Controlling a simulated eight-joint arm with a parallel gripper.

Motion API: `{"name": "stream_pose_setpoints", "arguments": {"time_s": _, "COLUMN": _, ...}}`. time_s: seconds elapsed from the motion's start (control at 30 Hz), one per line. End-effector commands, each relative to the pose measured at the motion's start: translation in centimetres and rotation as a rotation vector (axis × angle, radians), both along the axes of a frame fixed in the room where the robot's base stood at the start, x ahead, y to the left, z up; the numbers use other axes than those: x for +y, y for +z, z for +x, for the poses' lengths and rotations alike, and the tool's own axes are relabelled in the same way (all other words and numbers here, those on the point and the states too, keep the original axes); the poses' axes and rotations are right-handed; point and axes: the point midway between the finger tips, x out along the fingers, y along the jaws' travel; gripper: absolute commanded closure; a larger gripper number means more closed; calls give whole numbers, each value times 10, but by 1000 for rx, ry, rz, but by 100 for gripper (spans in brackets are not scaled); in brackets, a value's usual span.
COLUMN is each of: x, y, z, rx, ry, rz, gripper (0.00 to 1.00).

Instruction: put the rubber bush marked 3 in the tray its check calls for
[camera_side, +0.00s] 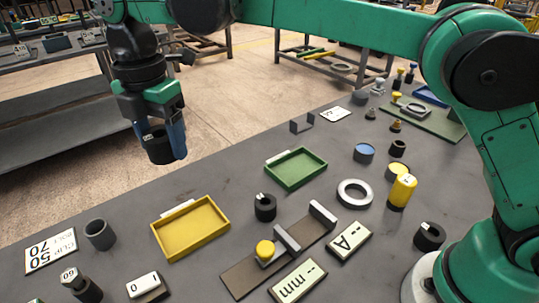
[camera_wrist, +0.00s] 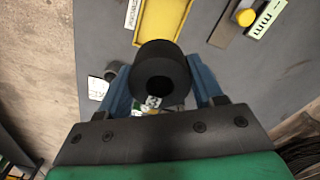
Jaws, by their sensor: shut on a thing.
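Two more black tagged bushes stand on the bench, one in the middle (camera_side: 265,208) and one at the right (camera_side: 429,238). The yellow tray (camera_side: 163,242) and green tray (camera_side: 318,160) look empty. A blue tray (camera_side: 432,97) lies far back. A sliding gauge with a yellow knob (camera_side: 264,250) stands near an "mm" display (camera_side: 298,281) showing a dash.
An "A" display (camera_side: 349,243), a metal ring (camera_side: 354,193) and a yellow cylinder (camera_side: 402,190) stand right.

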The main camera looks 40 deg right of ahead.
Motion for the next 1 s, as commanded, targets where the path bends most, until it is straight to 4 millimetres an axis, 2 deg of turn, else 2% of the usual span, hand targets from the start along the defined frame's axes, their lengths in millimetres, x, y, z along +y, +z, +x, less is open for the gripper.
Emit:
{"name": "stream_pose_setpoints", "arguments": {"time_s": 0.3, "x": -1, "y": -82, "z": 0, "rx": 0, "ry": -2, "rz": 0, "gripper": 100}}
{"name": "stream_pose_setpoints", "arguments": {"time_s": 0.43, "x": -1, "y": -113, "z": 0, "rx": 0, "ry": -2, "rz": 0, "gripper": 100}}
{"name": "stream_pose_setpoints", "arguments": {"time_s": 0.67, "x": -1, "y": -137, "z": 0, "rx": 0, "ry": -3, "rz": 0, "gripper": 100}}
{"name": "stream_pose_setpoints", "arguments": {"time_s": 0.83, "x": -1, "y": -163, "z": 0, "rx": 0, "ry": -3, "rz": 0, "gripper": 100}}
{"name": "stream_pose_setpoints", "arguments": {"time_s": 1.0, "x": -1, "y": -172, "z": 0, "rx": 0, "ry": -3, "rz": 0, "gripper": 100}}
